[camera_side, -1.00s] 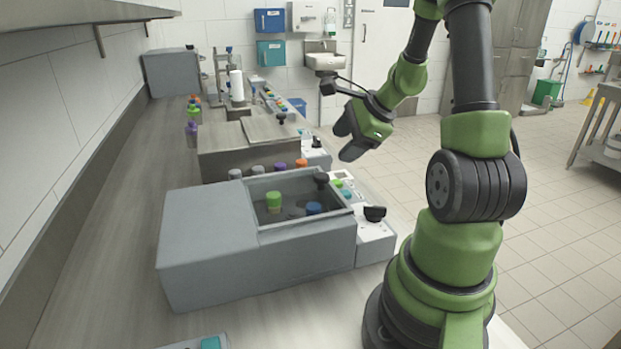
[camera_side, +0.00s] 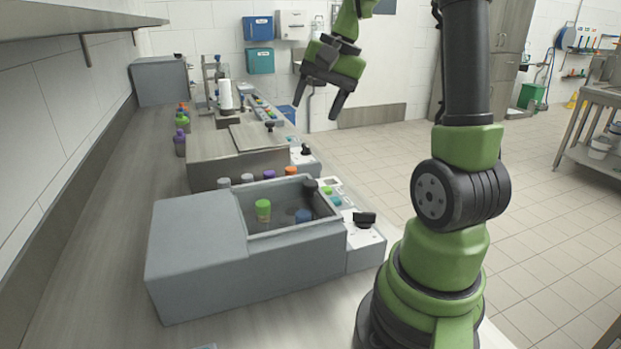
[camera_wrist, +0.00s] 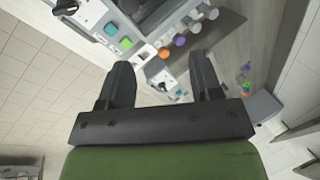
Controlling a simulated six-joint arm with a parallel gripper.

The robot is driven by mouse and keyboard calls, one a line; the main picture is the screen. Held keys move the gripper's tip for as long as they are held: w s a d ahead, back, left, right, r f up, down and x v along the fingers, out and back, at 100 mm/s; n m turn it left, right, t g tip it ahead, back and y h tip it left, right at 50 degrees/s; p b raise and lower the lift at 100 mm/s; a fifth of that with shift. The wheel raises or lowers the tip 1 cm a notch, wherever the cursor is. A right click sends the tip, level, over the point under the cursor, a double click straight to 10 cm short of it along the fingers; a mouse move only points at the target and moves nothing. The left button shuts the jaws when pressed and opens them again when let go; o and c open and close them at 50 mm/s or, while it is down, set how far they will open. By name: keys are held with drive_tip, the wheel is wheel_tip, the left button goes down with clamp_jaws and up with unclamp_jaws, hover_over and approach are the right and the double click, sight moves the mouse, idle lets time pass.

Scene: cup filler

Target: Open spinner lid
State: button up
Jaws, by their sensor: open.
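A grey-brown box with a flat lid (camera_side: 258,136) stands mid-bench in the side view; its lid lies shut. I take it for the spinner, but no label is readable. A nearer grey machine (camera_side: 195,245) has an open basin holding a green-capped tube (camera_side: 263,207) and a blue-capped one (camera_side: 303,215). My gripper (camera_side: 317,108) is open and empty, fingers pointing down, in the air above and right of the lidded box, touching nothing. In the wrist view my gripper's (camera_wrist: 160,78) two fingers are well apart with nothing between them.
Several capped tubes, one purple (camera_side: 268,174), stand between the two machines. A black knob (camera_side: 364,219) sits on the near machine's control panel. A bigger grey box (camera_side: 160,80) stands at the bench's far end.

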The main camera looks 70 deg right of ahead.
sight(310, 183)
drive_tip(key=f+n+g, duration=0.1)
drive_tip(key=f+n, duration=0.3)
drive_tip(key=a+f+n+g+h, duration=0.1)
drive_tip(key=f+n, duration=0.4)
drive_tip(key=a+f+n+g, duration=0.1)
drive_tip(key=f+n+g, duration=0.1)
drive_tip(key=f+n, duration=0.2)
drive_tip(key=shift+w+f+n, duration=0.2)
drive_tip(key=shift+f+n, duration=0.1)
drive_tip(key=shift+f, duration=0.4)
